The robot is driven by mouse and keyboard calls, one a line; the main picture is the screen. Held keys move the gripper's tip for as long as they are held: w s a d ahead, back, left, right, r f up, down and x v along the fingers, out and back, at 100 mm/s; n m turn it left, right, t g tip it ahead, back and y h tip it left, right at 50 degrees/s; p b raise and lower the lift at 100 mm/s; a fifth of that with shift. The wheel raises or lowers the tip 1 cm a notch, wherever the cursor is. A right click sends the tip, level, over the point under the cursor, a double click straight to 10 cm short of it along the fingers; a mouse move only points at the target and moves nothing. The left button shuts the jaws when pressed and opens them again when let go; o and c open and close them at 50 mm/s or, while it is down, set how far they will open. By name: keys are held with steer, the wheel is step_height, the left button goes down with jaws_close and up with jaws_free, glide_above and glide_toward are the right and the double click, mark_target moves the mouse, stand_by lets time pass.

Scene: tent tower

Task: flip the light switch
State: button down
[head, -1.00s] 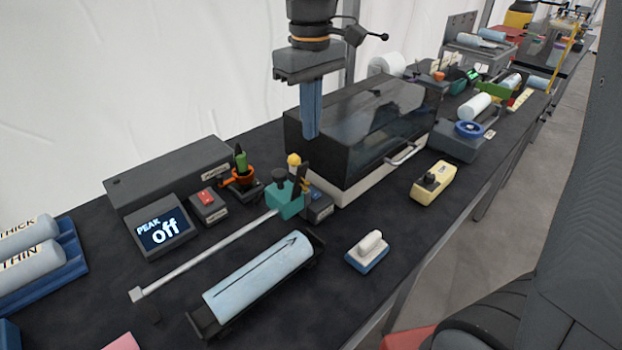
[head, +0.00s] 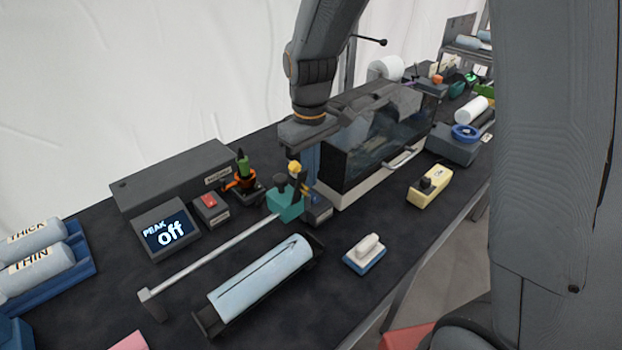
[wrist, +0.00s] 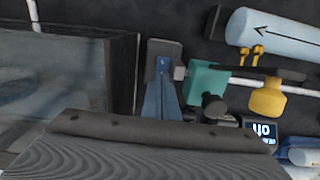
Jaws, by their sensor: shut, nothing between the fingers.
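My gripper (head: 312,175) is shut and empty, its blue fingers pointing down beside the teal block, behind the rod end. In the wrist view the fingertips (wrist: 161,66) lie over a small grey box (wrist: 165,48); I cannot tell whether they touch it. That box, a small labelled one (head: 319,213), shows partly below the fingers in the head view; its label is unreadable and its top is hidden. I cannot tell which one is the light switch.
A teal block (head: 286,206) with a long rod stands close left of my fingers. A glass-fronted case (head: 385,135) stands close right. A display (head: 165,230) reads "PEAK off". A blue cylinder (head: 260,272) lies in front. A yellow box (head: 428,190) stands right.

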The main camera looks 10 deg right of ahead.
mark_target(315, 197)
steer(key=shift+f, duration=1.25)
steer(key=shift+w+f, duration=0.1)
steer(key=shift+f, duration=0.15)
steer(key=shift+s+p, duration=0.25)
steer(key=shift+p, duration=0.1)
steer(key=shift+s+d+r+p, duration=0.1)
steer(key=shift+s+d+p, duration=0.3)
steer(key=shift+s+d, duration=0.15)
steer(key=shift+a, duration=0.1)
steer(key=shift+r, duration=0.1)
